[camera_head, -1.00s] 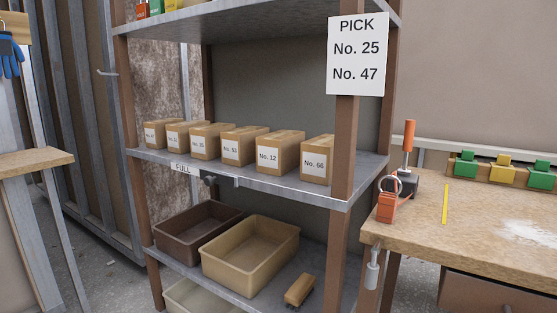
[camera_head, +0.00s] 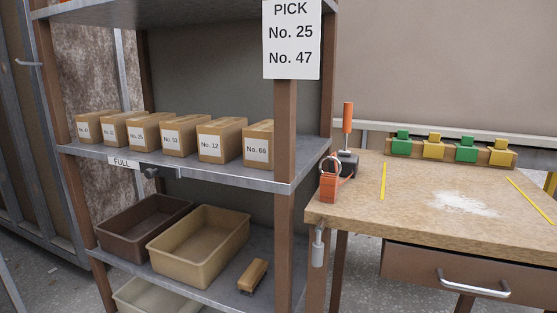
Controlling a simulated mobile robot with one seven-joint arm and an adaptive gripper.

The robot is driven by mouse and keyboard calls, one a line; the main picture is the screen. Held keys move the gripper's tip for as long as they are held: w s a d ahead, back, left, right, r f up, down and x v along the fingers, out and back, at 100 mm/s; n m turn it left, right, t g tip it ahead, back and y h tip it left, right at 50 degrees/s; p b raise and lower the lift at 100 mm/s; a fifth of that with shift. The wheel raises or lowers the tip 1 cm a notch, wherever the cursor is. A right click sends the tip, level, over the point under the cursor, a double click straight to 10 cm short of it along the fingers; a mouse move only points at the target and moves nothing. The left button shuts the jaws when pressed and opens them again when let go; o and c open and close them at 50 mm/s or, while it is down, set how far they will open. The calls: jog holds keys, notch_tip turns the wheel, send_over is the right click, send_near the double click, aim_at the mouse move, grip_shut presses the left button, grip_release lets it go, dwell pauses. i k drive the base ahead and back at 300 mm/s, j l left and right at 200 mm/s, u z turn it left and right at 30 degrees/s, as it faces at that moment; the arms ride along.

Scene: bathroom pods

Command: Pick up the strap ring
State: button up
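A pale metal ring (camera_head: 322,164) stands upright on top of an orange strap-like piece (camera_head: 328,188) at the left front corner of the wooden workbench (camera_head: 430,210). It looks like the strap ring. A dark block (camera_head: 349,162) with an upright orange handle (camera_head: 347,118) stands just behind it to the right. I cannot tell whether the orange piece and the dark block are joined. My gripper is not in view.
A metal shelf rack (camera_head: 284,200) with a PICK sign stands left of the bench, its post close to the ring. It holds several numbered boxes and open bins. Green and yellow blocks (camera_head: 466,150) line the bench's back. White powder (camera_head: 462,202) lies mid-bench.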

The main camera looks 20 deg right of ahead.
aim_at(328, 182)
jog(key=k+j+z, duration=0.15)
jog(key=z, duration=0.75)
